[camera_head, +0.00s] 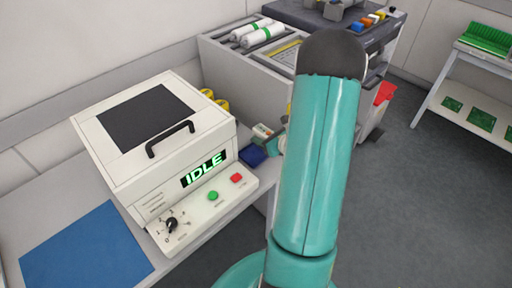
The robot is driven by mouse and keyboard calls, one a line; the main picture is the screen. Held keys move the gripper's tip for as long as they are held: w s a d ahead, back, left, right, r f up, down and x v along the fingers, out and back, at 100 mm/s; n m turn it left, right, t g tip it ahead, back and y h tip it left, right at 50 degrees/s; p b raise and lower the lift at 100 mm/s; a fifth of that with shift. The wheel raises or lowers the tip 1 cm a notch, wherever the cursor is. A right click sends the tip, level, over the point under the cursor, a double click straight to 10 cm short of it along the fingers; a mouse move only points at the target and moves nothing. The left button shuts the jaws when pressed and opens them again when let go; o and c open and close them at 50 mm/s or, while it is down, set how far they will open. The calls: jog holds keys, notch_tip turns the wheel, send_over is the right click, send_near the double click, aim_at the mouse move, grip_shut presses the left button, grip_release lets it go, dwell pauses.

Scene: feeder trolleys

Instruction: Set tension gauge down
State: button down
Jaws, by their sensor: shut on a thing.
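My teal arm rises through the middle of the view and hides most of my gripper (273,143). Only a small part of the gripper shows at the arm's left edge, just right of the white machine. It is shut on a small pale device with a coloured top, which seems to be the tension gauge (262,131). A dark blue piece (252,155) shows just below the gauge, close to the machine's right side. I cannot tell whether the gauge touches anything below it.
A white machine (160,140) with a lit IDLE display stands on the bench, a blue mat (85,250) at its front left. Yellow rolls (215,100) stand behind it. A grey trolley (225,62) carries white rolls. A shelf with green boards (485,45) stands right over open floor.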

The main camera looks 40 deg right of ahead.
aim_at(256, 153)
jog(key=shift+w+a+f, duration=0.35)
jog(key=shift+a+f, duration=0.05)
jog(key=shift+f, duration=0.2)
jog(key=shift+w+a+f, duration=0.35)
jog(key=shift+f, duration=0.2)
jog(key=shift+w+a+f, duration=0.1)
jog(key=shift+f, duration=0.8)
jog(key=shift+w+a+f, duration=0.1)
jog(key=shift+f, duration=0.75)
jog(key=shift+f, duration=0.15)
jog(key=c, duration=0.8)
grip_release()
jog(key=shift+c, duration=0.2)
jog(key=v, duration=1.2)
